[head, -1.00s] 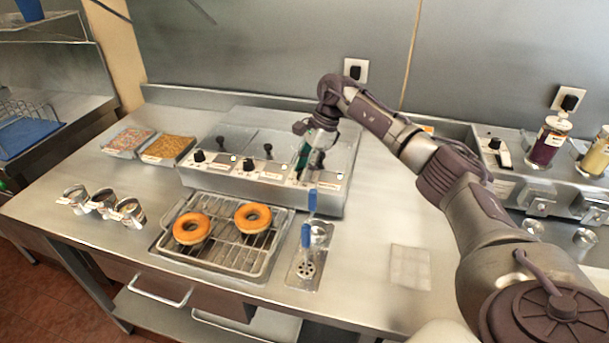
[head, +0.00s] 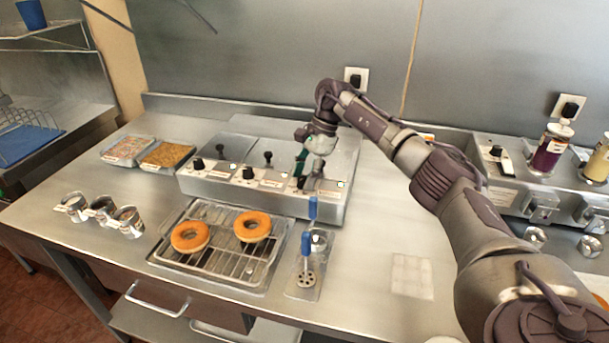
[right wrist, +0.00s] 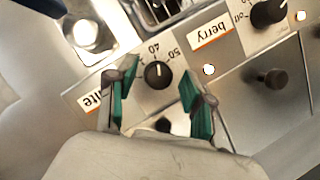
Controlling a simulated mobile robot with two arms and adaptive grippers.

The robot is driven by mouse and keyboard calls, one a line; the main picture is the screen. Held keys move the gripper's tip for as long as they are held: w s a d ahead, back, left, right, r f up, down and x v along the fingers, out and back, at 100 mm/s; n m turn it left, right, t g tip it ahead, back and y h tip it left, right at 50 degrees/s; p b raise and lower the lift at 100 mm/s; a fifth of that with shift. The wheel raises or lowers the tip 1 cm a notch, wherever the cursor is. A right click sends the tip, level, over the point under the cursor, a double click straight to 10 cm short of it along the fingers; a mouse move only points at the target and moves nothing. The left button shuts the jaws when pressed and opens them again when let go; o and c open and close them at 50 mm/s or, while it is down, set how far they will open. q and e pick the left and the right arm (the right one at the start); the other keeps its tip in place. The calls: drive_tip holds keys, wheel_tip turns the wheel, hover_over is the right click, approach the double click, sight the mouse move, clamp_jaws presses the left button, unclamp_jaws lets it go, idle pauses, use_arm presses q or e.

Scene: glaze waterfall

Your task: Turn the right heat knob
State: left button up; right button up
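The grey warmer unit (head: 215,188) stands at the back of the counter with three black knobs on its front. The right heat knob (head: 302,182) is at the right end. In the right wrist view this knob (right wrist: 157,74) has numbers around it, with 40 and 50 readable. My right gripper (head: 302,168) is over the right end of the unit. In the right wrist view it (right wrist: 158,80) is open, its two teal-padded fingers on either side of the knob, with gaps to it. My left gripper is not in view.
The middle knob (head: 249,173) is left of the right one; a "berry" label (right wrist: 210,35) lies between them. In front stand a wire rack (head: 225,262) with two doughnuts and a drain plate (head: 300,290) with blue-handled tools.

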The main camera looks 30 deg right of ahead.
drive_tip(key=shift+r, duration=0.1)
drive_tip(key=v, duration=1.1)
drive_tip(key=shift+d+r, duration=0.15)
drive_tip(key=shift+r, duration=0.2)
